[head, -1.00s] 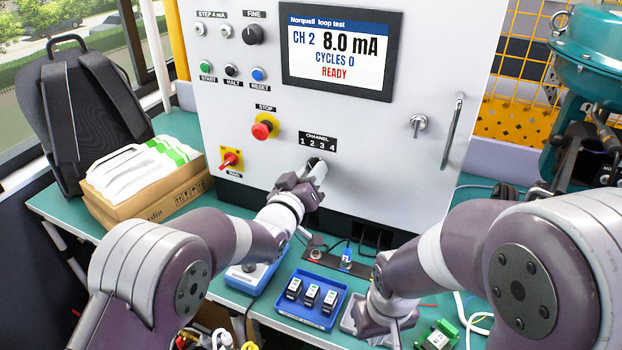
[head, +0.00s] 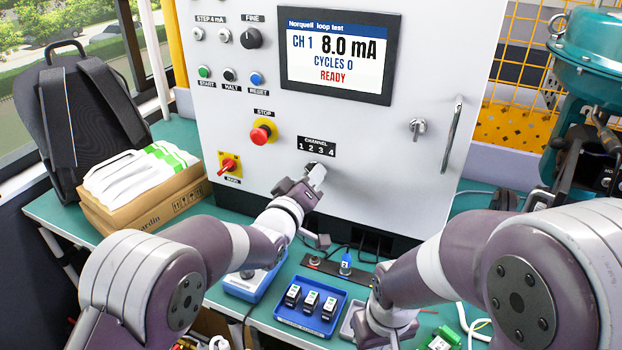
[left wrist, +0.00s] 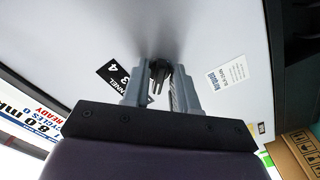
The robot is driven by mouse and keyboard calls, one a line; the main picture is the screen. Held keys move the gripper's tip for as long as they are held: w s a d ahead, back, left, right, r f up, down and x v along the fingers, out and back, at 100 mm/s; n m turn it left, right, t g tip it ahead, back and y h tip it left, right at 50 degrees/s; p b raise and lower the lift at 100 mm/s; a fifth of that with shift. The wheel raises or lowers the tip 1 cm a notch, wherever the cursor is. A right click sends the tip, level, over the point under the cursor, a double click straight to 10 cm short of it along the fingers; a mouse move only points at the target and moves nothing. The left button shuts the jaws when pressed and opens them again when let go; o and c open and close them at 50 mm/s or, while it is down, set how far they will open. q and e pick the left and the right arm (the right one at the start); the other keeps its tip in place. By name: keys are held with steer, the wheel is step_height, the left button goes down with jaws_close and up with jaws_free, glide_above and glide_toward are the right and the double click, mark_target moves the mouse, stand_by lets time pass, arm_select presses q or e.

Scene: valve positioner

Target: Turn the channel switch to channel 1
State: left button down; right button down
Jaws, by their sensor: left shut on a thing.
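The channel switch (left wrist: 158,72) is a black knob on the cabinet front, below the "CHANNEL 1 2 3 4" label (head: 317,146). My left gripper (head: 314,176) is at the panel and hides most of the switch in the head view. In the left wrist view its two grey fingers (left wrist: 160,88) stand on either side of the knob, shut on it. The screen (head: 337,52) reads CH 1, 8.0 mA, CYCLES 0, READY. My right gripper (head: 388,330) hangs low over the bench at the right, and its fingers are not clear.
A red stop button (head: 261,133) and a red main switch (head: 228,166) sit left of the channel switch. A blue tray (head: 311,306) with small black modules lies on the bench below. A cardboard box (head: 150,200) stands at the left, and a door handle (head: 452,134) is at the right.

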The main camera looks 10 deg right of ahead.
arm_select(q)
steer(key=c, duration=1.2)
jaws_free()
arm_select(e)
steer(key=shift+f+b, duration=0.45)
arm_select(q)
steer(key=v, duration=1.2)
steer(key=shift+s+a, duration=0.2)
steer(key=shift+s, duration=0.1)
